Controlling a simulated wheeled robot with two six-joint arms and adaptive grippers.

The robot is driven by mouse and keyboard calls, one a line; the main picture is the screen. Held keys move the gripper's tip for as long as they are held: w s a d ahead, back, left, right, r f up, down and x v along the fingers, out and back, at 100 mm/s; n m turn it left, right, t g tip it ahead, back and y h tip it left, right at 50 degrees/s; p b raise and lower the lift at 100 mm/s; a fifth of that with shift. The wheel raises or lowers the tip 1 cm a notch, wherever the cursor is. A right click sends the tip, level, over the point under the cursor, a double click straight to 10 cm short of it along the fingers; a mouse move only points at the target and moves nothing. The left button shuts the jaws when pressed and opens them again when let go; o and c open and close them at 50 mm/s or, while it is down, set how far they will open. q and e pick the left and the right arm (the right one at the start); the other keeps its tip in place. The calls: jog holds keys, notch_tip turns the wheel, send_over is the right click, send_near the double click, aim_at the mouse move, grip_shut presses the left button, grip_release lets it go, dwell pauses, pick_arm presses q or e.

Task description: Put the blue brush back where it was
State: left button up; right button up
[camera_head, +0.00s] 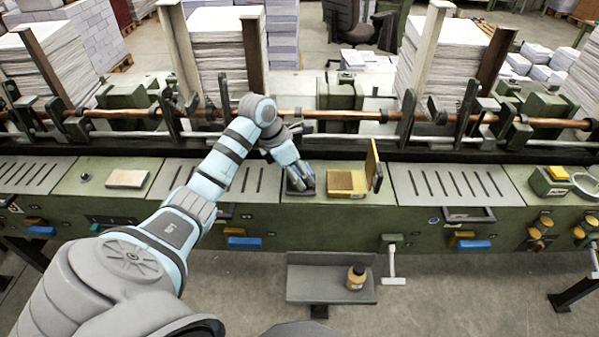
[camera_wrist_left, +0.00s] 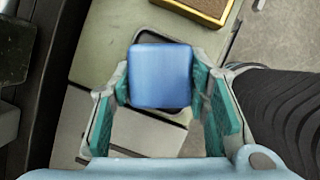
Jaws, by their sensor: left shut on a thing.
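My left gripper (camera_head: 301,182) reaches down to the green machine's front ledge, just left of an open yellow box. In the left wrist view, its two teal-padded fingers are shut on the blue brush (camera_wrist_left: 160,76), which shows as a blue block with rounded corners. A dark-rimmed recess (camera_wrist_left: 211,40) in the ledge shows beneath and around the brush. I cannot tell whether the brush touches the bottom of the recess. In the head view the fingers mostly hide the brush. My right gripper is not in view.
The open yellow box (camera_head: 346,183) with its raised lid (camera_head: 372,168) stands close to the right of the gripper. Slotted grey plates (camera_head: 450,186) lie farther right. A small bottle (camera_head: 356,277) stands on a grey shelf (camera_head: 312,283) below the ledge. A copper rail (camera_head: 345,115) runs behind.

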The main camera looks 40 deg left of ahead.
pick_arm(q)
jog(key=shift+f, duration=0.1)
jog(key=shift+f, duration=0.15)
jog(key=o, duration=1.1)
jog(key=shift+r, duration=0.2)
jog(key=shift+r, duration=0.25)
jog(key=v, duration=1.1)
jog(key=shift+s+a+r, duration=0.1)
jog(key=shift+s+r, duration=0.1)
jog(key=shift+r, duration=0.1)
